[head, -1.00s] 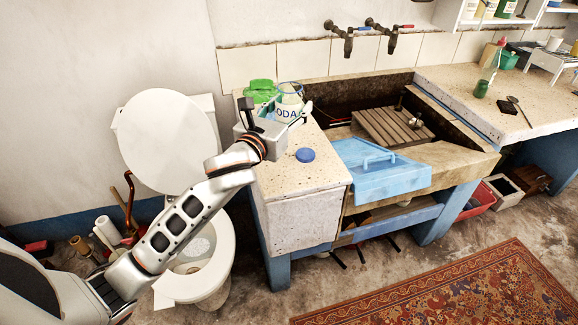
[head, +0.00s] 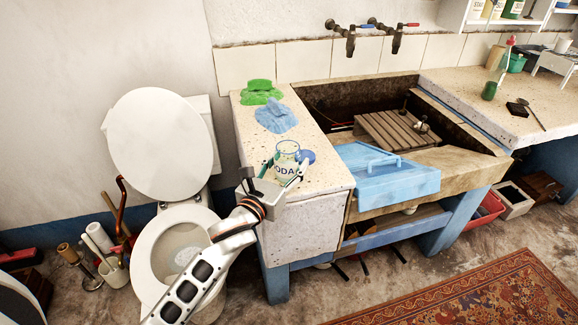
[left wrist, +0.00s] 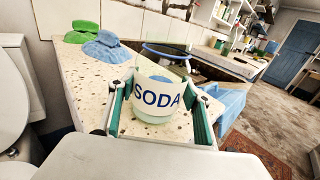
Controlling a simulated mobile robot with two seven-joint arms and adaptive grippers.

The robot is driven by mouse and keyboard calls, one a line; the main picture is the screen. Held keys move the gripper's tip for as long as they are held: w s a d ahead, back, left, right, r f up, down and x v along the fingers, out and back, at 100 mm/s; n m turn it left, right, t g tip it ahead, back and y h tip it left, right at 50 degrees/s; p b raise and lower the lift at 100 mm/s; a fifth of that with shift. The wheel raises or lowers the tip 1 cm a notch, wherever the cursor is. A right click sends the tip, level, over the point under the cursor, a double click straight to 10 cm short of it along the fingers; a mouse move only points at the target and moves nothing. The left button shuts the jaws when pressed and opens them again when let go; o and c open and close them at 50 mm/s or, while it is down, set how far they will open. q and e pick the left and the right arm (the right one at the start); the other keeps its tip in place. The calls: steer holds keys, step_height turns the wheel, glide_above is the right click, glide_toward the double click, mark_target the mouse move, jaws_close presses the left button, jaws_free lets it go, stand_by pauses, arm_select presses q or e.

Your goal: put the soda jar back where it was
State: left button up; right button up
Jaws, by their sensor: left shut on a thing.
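The soda jar (head: 287,168) is clear glass with a white SODA label. It is upright over the left stone counter top (head: 318,196); I cannot tell whether its base touches the stone. My left gripper (head: 285,172) is shut around the jar from the front, one finger on each side. In the left wrist view the jar (left wrist: 157,95) sits between the green-padded fingers, its blue-ringed mouth open. A round blue lid (head: 308,156) lies on the counter just right of the jar, partly hidden behind it. My right gripper is out of view.
A green cloth (head: 261,88) and a blue cloth (head: 276,117) lie crumpled at the counter's back. The washtrough with a wooden slatted board (head: 395,130) and a blue washboard-like piece (head: 385,178) is to the right. A toilet (head: 160,150) stands left. The counter's front part is mostly clear.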

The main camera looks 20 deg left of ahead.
arm_select(q)
steer(key=shift+f, duration=0.15)
steer(key=o, duration=1.4)
steer(key=shift+f, duration=0.1)
steer(key=shift+c, duration=0.2)
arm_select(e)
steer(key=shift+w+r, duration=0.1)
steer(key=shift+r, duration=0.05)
arm_select(q)
steer(key=s+a, duration=0.2)
steer(key=s, duration=1)
steer(key=s+f+n+g, duration=0.3)
steer(key=s+f+n, duration=0.7)
steer(key=f+n, duration=0.3)
steer(key=s+f+n+g, duration=0.4)
steer(key=s+f+n, duration=0.6)
steer(key=n, duration=1)
steer(key=shift+s+d+f+p, duration=0.15)
steer(key=shift+s+f+p, duration=0.25)
steer(key=shift+f, duration=1.5)
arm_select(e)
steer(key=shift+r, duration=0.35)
